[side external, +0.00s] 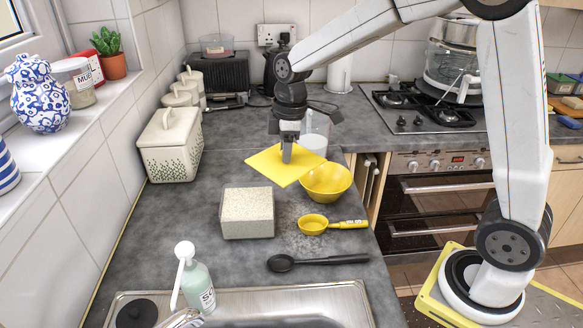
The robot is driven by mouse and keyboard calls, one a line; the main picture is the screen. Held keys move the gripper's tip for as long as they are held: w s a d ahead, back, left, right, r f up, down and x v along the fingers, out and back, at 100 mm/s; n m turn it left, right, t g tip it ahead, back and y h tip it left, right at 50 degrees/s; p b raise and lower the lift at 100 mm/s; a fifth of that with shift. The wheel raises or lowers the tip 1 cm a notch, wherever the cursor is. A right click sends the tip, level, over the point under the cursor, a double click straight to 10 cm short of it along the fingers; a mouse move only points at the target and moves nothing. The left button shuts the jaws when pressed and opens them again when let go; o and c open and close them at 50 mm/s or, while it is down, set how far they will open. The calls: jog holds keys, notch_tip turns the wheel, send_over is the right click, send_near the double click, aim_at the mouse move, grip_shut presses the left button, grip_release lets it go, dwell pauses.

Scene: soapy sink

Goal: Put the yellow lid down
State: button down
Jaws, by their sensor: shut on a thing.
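The yellow lid (268,164) is a thin flat square, roughly level, in the middle of the side external view. My gripper (287,156) points straight down and is shut on the lid near its middle. The lid's right corner overlaps the rim of the yellow bowl (326,183) in the picture. I cannot tell how far the lid is above the grey counter. The gripper's fingertips are hard to make out against the lid.
An open square container of white grains (248,213) stands in front of the lid. A yellow scoop (314,224) and black spoon (310,261) lie nearby. Counter left of the lid (215,172) is free.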

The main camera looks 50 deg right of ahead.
jog(key=w+d+f+m, duration=0.1)
jog(key=m, duration=0.1)
jog(key=w+d+f+m, duration=0.1)
jog(key=w+d+m, duration=0.1)
jog(key=m, duration=0.1)
jog(key=w+d+f+m, duration=0.1)
jog(key=w+m, duration=0.1)
jog(key=shift+d+f+m+t+h, duration=0.2)
jog(key=shift+d+m+t+h, duration=0.1)
jog(key=shift+d+m+t, duration=0.1)
jog(key=w+f, duration=0.2)
jog(key=w, duration=0.2)
jog(key=w+f, duration=0.3)
jog(key=w, duration=0.1)
jog(key=w+d+f, duration=0.1)
jog(key=w+f, duration=0.2)
jog(key=w, duration=0.1)
jog(key=shift+w+f, duration=0.65)
jog(key=shift+w+d+f, duration=0.1)
jog(key=shift+f, duration=0.05)
jog(key=shift+w+f, duration=0.15)
jog(key=shift+f, duration=1.55)
